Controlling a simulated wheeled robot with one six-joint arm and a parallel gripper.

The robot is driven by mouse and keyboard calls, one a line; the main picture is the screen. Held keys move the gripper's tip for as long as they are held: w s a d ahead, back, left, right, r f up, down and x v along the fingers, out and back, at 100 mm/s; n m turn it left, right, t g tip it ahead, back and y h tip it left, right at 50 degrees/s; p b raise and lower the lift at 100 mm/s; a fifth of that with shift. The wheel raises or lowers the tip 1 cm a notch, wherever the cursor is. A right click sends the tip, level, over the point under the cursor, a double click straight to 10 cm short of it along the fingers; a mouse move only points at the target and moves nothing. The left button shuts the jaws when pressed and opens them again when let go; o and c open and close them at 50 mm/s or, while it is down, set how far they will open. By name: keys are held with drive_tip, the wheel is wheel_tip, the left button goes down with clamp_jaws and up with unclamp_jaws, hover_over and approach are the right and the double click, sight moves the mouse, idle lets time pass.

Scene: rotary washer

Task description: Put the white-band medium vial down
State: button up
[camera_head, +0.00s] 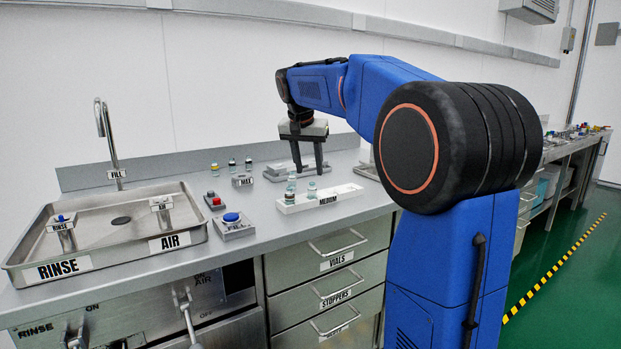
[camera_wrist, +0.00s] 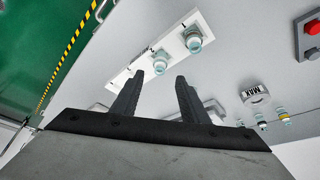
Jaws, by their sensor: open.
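Two small clear vials stand in the white rack marked MEDIUM (camera_head: 345,193). The left vial (camera_head: 290,190) and the right vial (camera_head: 312,189) show in the head view, and they also show in the wrist view (camera_wrist: 193,42) (camera_wrist: 160,64). Their bands are too small to tell which has the white one. My gripper (camera_head: 309,172) points down just above and behind the rack, its fingers apart. In the wrist view my gripper (camera_wrist: 166,80) is open with nothing held between the fingertips; the right vial shows just beyond them.
Behind are several banded vials (camera_head: 232,165) by the MAX block (camera_head: 242,181). A red button (camera_head: 214,200) and a blue button (camera_head: 231,218) lie left of the rack. A steel rinse sink (camera_head: 105,232) fills the left. Clear counter lies in front of the rack.

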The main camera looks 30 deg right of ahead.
drive_tip(key=v, duration=0.6)
drive_tip(key=s+a+f+n+y, duration=0.1)
drive_tip(key=s+a+f+n, duration=0.2)
drive_tip(key=s+f, duration=0.6)
drive_tip(key=s+a+f+n+t+y, duration=0.1)
drive_tip(key=s+a+f+n, duration=0.2)
drive_tip(key=s+a+f, duration=0.3)
drive_tip(key=s+a+f+n+y, duration=0.1)
drive_tip(key=s+a+f+n, duration=0.2)
drive_tip(key=s+f, duration=1.1)
drive_tip(key=s+a, duration=0.2)
drive_tip(key=s, duration=0.5)
drive_tip(key=shift+a+n+t, duration=0.2)
drive_tip(key=shift+n+t, duration=0.1)
drive_tip(key=shift+t, duration=0.1)
